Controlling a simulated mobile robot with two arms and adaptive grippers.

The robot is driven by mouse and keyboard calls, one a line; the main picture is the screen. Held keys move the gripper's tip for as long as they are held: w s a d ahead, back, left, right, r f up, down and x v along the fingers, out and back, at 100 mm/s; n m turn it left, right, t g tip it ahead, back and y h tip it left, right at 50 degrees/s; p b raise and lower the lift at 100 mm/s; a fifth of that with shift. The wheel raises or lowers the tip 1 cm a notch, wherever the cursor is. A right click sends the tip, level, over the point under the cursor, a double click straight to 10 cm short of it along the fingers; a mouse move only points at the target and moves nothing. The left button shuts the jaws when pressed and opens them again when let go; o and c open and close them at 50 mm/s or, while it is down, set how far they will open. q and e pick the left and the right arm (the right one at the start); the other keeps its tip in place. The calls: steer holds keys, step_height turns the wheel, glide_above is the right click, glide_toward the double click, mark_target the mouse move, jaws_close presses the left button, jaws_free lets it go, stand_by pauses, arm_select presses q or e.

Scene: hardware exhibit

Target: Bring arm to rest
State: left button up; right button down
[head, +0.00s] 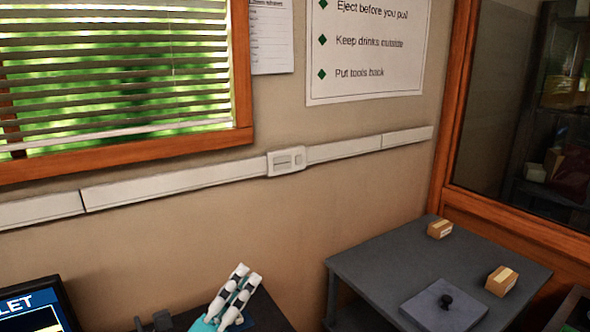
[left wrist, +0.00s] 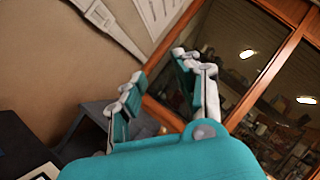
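My left gripper (head: 246,275) shows at the bottom of the head view, white and teal, pointing up in front of the wall. In the left wrist view the same gripper (left wrist: 158,67) has its two fingers apart with nothing between them. It touches nothing that I can see. My right gripper is in neither view.
A dark grey table (head: 376,264) at the right holds two small cardboard boxes (head: 440,229) (head: 501,281) and a grey plate (head: 443,307) with a black knob. A screen (head: 38,306) stands at the lower left. The wall carries a white trunking (head: 180,181).

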arm_select(q)
steer(key=s+a+f+n+g+y, duration=0.2)
steer(key=a+f+n+y, duration=0.4)
steer(key=f+n, duration=0.3)
steer(key=s+a+f+n+g+y, duration=0.2)
steer(key=a+f+n+y, duration=0.4)
steer(key=n, duration=0.4)
steer(key=s+f+n+g, duration=0.5)
steer(key=s+f+g, duration=0.15)
steer(key=s, duration=0.45)
steer(key=s+f+n+g, duration=0.5)
steer(key=s+f, duration=0.3)
steer(key=s, duration=0.4)
step_height(320, 180, down, 26)
steer(key=g, duration=0.2)
steer(key=s+a+f, duration=0.2)
steer(key=s+f, duration=1.4)
steer(key=s, duration=0.1)
steer(key=shift+s+a+f+m+g, duration=0.15)
steer(key=shift+s+f+m+g, duration=0.1)
steer(key=shift+f+m+g, duration=0.1)
